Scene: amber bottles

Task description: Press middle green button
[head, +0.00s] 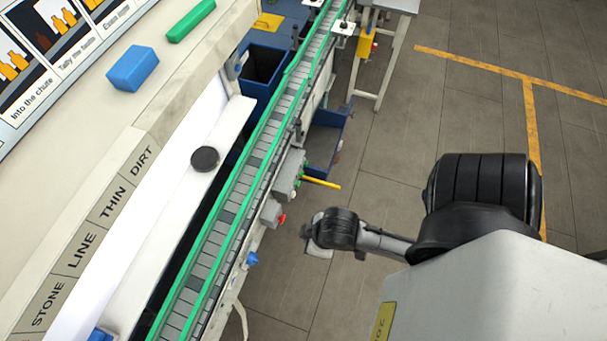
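The control boxes are on the right side of the conveyor (228,205). A grey-green box (287,172) has small green parts on its right face, too small to tell apart as separate buttons. Below it, a grey box (270,212) bears a red button (282,219). My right gripper (312,239) is to the right of and below these boxes, apart from them in the picture, over the floor. Its fingers are small and partly hidden by the wrist, so I cannot tell whether they are open. My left gripper is not in view.
A yellow rod (321,183) sticks out beside the grey-green box. A blue part (252,259) juts from the conveyor side lower down. A black round object (205,159) lies on the white ledge.

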